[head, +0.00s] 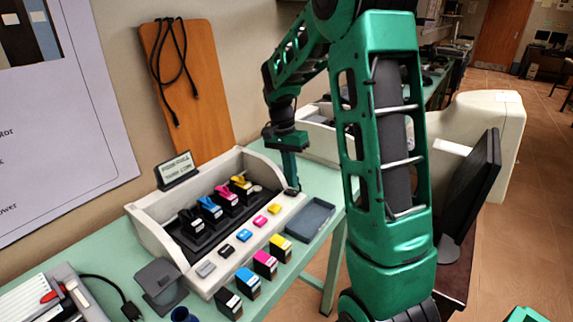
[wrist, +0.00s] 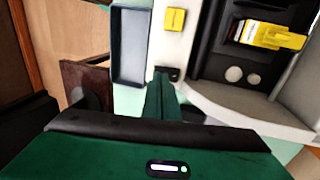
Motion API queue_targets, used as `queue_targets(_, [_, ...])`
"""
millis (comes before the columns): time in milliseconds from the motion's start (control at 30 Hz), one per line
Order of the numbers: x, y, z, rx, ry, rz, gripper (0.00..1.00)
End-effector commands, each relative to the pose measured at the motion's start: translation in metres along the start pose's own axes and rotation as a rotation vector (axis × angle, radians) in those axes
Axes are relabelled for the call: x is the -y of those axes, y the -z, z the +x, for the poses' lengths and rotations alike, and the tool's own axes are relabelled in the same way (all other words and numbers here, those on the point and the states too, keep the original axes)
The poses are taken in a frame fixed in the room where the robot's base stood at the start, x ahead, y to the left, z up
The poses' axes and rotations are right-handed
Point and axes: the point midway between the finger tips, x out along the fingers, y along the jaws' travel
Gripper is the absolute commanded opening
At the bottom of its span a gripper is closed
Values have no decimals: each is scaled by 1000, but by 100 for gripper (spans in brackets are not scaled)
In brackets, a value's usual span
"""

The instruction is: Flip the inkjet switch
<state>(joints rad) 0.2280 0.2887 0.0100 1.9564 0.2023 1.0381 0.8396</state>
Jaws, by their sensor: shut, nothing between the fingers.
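The inkjet exhibit is a white open-topped box (head: 140,220) on the pale green table, with black, blue, magenta and yellow cartridges (head: 239,184) in a dark tray inside. A small black switch (head: 292,192) sits at the right end of its front ledge, past the yellow button. In the wrist view the switch (wrist: 173,73) shows just beyond the fingertips, partly hidden by them. My gripper (head: 291,182) is shut and empty, pointing down at the switch. In the wrist view its green fingers (wrist: 161,84) are together at the switch's edge; I cannot tell whether they touch it.
Coloured buttons (head: 260,221) line the ledge, and several loose cartridges (head: 265,262) stand in front. A grey-blue tray (head: 310,219) lies right of the box. A wooden board (head: 190,85) with a black cable leans on the wall. A monitor (head: 470,190) stands at right.

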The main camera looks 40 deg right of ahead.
Motion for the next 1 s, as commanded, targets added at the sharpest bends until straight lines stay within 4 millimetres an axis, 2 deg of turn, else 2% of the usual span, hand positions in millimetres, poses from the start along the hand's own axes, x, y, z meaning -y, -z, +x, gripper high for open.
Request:
queue_targets(200, [0, 0, 18, 0, 1, -1, 0])
queue_targets(667, [-1, 0, 22, 0, 9, 0, 0])
queue_targets(1000, [-11, 0, 36, 3, 227, 5, 0])
